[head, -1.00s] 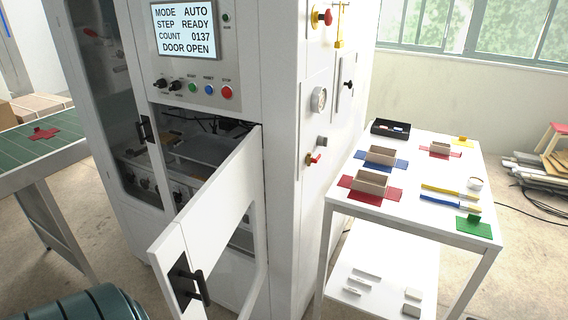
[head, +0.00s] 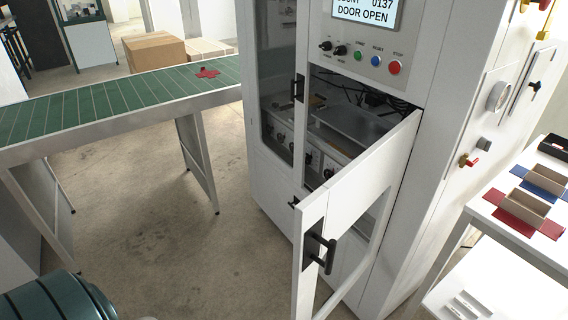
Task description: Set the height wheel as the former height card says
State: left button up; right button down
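The white box former machine (head: 400,125) stands right of centre. Its screen (head: 366,12) is cut off at the top and reads "DOOR OPEN". Its front door (head: 350,215) stands open toward me, with a black handle (head: 320,250). Inside the open bay (head: 350,120) I see a metal plate, dark cables and a row of dark knobs (head: 318,160). I cannot tell which of these is the height wheel. I cannot make out a height card. Neither of my grippers is in view.
A green conveyor (head: 110,92) with a red flat blank (head: 207,72) is on the left. A white table (head: 490,200) with box trays is at the right edge. A dark green ribbed object (head: 55,300) is at bottom left. The floor (head: 150,220) between conveyor and machine is clear.

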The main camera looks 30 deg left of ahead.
aim_at(328, 175)
jog(key=u, duration=0.75)
